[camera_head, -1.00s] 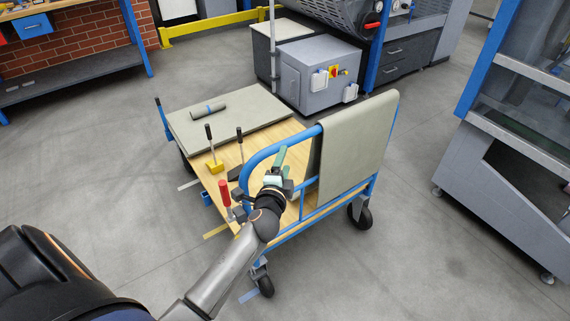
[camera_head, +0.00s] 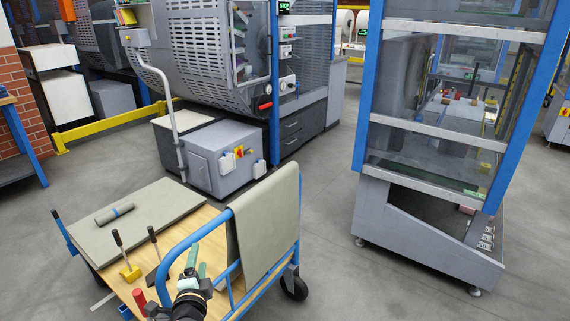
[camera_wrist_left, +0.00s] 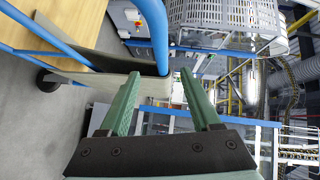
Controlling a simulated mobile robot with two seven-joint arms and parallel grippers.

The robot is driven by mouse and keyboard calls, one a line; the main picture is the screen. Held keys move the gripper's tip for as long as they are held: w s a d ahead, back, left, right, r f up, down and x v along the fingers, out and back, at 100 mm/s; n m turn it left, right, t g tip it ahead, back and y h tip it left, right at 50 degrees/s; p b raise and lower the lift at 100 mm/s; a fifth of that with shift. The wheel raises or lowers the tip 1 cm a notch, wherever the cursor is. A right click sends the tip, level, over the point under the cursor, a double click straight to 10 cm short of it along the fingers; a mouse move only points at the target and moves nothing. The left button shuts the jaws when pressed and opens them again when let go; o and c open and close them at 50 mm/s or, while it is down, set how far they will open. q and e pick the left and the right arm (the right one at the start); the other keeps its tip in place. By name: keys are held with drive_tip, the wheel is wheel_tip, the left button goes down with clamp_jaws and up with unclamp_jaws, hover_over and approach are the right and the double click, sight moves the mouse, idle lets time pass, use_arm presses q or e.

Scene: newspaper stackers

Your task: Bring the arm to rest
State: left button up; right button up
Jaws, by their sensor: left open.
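My left gripper (camera_head: 196,262) is at the bottom of the head view, at the near end of the cart, beside its blue handle (camera_head: 215,225). In the left wrist view its two green fingers (camera_wrist_left: 165,95) stand apart with nothing between them. The blue handle (camera_wrist_left: 155,30) and the hanging grey-green sheet (camera_wrist_left: 125,85) show beyond the fingers. My right gripper is in neither view.
A grey-green sheet (camera_head: 262,225) hangs over the handle. A glazed blue-framed cabinet (camera_head: 440,120) stands right. Floor between is clear.

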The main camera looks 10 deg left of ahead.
use_arm(q)
drive_tip(key=s+d+f+n+g+h+p, duration=0.1)
drive_tip(key=s+d+f+n+g+h, duration=0.1)
drive_tip(key=s, duration=0.6)
drive_tip(key=s+d+f+n+g+h+p, duration=0.1)
drive_tip(key=s+d+f+n+g+h, duration=0.1)
drive_tip(key=s+d+f, duration=0.5)
drive_tip(key=s+d+f+n+g+h+p, duration=0.1)
drive_tip(key=s+d+f+n+h, duration=0.3)
drive_tip(key=s, duration=0.7)
drive_tip(key=shift+d+f+n+g, duration=0.6)
drive_tip(key=shift+d+f+n, duration=0.1)
drive_tip(key=shift+d+n, duration=0.5)
drive_tip(key=shift+d+f, duration=0.1)
